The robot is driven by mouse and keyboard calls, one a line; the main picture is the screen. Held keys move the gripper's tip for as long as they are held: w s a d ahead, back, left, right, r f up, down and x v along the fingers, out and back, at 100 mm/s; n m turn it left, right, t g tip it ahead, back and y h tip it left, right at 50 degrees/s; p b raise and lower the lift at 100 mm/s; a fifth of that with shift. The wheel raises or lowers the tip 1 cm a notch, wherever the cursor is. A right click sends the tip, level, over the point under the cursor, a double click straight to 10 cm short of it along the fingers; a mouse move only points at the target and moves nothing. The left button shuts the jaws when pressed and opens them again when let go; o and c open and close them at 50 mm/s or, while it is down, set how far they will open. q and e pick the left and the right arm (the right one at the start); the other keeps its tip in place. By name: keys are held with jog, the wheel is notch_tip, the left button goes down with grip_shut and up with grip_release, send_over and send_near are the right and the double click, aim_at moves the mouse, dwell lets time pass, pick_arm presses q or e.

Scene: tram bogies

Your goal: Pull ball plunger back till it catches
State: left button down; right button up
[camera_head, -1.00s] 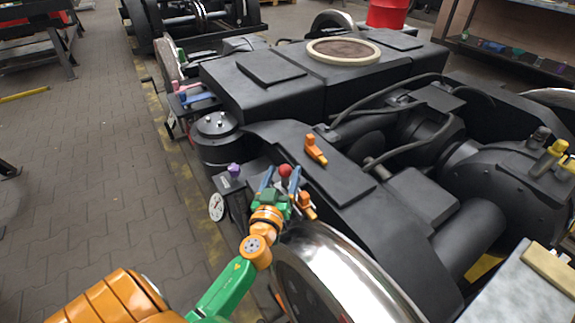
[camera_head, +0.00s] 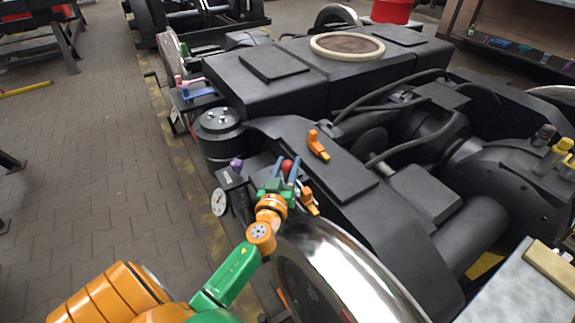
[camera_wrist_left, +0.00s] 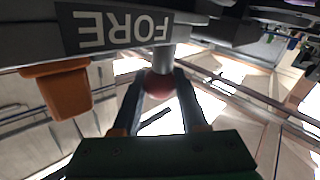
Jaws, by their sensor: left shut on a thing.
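The ball plunger shows as a red ball (camera_head: 286,165) at the bogie's near left edge, beside the dark frame. In the left wrist view the red ball (camera_wrist_left: 158,86) sits at the end of a short grey stem (camera_wrist_left: 160,58), below an upside-down FORE label (camera_wrist_left: 115,27). My left gripper (camera_head: 284,171) is shut on the ball, with one finger on each side. It also shows in the left wrist view (camera_wrist_left: 159,92). How far the stem is drawn out cannot be told. My right gripper is not in view.
An orange handle (camera_head: 309,201) is close to the right of my left gripper. Another orange handle (camera_head: 317,146) is on the frame top. A purple knob (camera_head: 236,165) and a white dial (camera_head: 219,202) are to the left. A shiny wheel (camera_head: 345,270) is close in front.

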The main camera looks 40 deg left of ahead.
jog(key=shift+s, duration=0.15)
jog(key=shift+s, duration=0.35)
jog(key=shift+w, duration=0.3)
